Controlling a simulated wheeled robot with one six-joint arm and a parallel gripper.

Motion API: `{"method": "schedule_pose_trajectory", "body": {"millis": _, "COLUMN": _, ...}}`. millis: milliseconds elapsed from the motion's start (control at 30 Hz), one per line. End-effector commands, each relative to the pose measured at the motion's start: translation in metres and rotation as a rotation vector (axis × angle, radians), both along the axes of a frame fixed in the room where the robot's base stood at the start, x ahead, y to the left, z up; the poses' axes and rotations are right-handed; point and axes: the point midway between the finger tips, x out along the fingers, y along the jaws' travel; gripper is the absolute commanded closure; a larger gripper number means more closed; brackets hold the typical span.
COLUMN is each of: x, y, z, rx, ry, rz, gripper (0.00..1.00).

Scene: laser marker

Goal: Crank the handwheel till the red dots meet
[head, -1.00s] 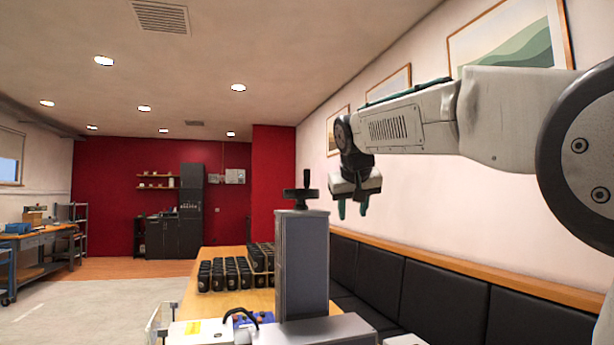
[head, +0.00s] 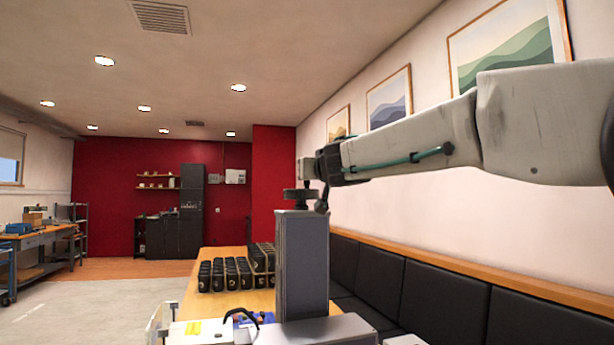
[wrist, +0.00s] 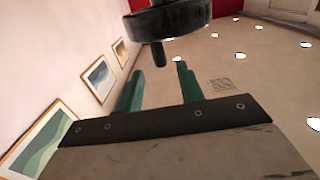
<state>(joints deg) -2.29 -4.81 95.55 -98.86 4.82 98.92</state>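The black handwheel (head: 296,196) sits on top of the grey column (head: 301,260) of the laser marker. In the wrist view the handwheel (wrist: 172,20) is upside down at the top edge, and its short crank handle (wrist: 158,54) points down in the picture. My gripper (wrist: 160,72) is open, its two green fingers apart, with the handle in line with the gap, around or just past the fingertips. I cannot tell whether they touch. In the head view my gripper (head: 307,168) is right above the wheel and hides the handle; its fingers do not show. No red dots are visible.
A black padded bench (head: 420,285) runs along the right wall, under framed pictures (head: 389,98). Open floor lies to the left.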

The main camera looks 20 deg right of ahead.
Motion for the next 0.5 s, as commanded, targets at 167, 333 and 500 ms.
{"method": "schedule_pose_trajectory", "body": {"millis": 167, "x": 0.028, "y": -0.002, "z": -0.002, "rx": 0.001, "ry": 0.002, "rz": -0.002, "gripper": 0.62}}
{"method": "schedule_pose_trajectory", "body": {"millis": 333, "x": 0.054, "y": -0.003, "z": -0.001, "rx": 0.001, "ry": 0.001, "rz": -0.003, "gripper": 0.62}}
{"method": "schedule_pose_trajectory", "body": {"millis": 500, "x": 0.07, "y": -0.004, "z": -0.001, "rx": 0.0, "ry": 0.0, "rz": -0.003, "gripper": 0.62}}
